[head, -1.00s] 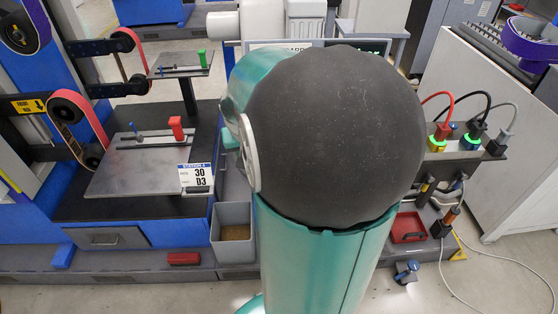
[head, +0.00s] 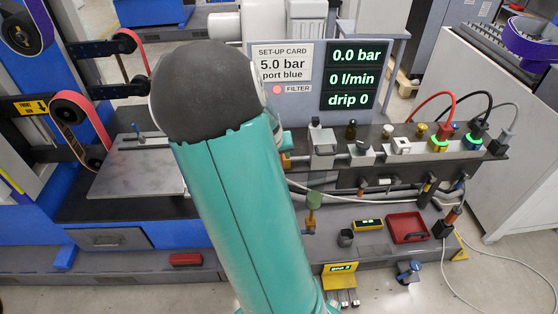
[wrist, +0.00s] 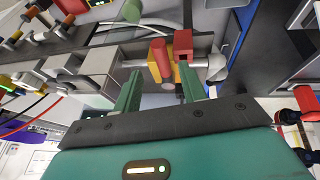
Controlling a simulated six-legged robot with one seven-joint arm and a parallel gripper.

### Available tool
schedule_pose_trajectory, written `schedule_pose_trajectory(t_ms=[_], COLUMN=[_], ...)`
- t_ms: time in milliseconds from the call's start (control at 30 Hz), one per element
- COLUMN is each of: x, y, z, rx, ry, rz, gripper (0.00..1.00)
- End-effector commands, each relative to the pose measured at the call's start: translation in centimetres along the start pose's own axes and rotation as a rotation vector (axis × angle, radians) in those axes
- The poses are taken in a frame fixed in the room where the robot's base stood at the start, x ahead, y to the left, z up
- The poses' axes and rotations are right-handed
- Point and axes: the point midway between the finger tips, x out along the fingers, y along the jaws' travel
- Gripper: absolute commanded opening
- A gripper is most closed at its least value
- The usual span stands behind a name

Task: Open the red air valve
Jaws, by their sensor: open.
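The red air valve (wrist: 160,58) is in the wrist view, with a red lever and brass-yellow parts around it on a grey pipe. A red block sits directly right of the lever. My gripper (wrist: 161,77) is open, with its two teal fingers on either side of the lever in the picture and nothing held. I cannot tell how far the fingertips are from the lever. In the head view my arm hides the gripper and the red lever.
A display panel (head: 349,78) reads 0.0 bar, 0 l/min and drip 0. A set-up card (head: 284,66) reads 5.0 bar, port blue. Red, black and grey hoses plug into ports at the right. A red tray (head: 407,228) lies on the lower shelf.

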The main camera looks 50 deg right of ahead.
Motion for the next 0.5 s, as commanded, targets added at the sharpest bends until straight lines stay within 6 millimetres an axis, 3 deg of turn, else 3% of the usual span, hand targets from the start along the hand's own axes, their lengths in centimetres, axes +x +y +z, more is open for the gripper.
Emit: schedule_pose_trajectory(t_ms=[233,500], x=[3.5,4.7], y=[-0.1,-0.2], z=[0.0,0.0], rx=[0.0,-0.001], ry=[-0.002,0.0], rz=[0.001,-0.001], gripper=[0.41,0.41])
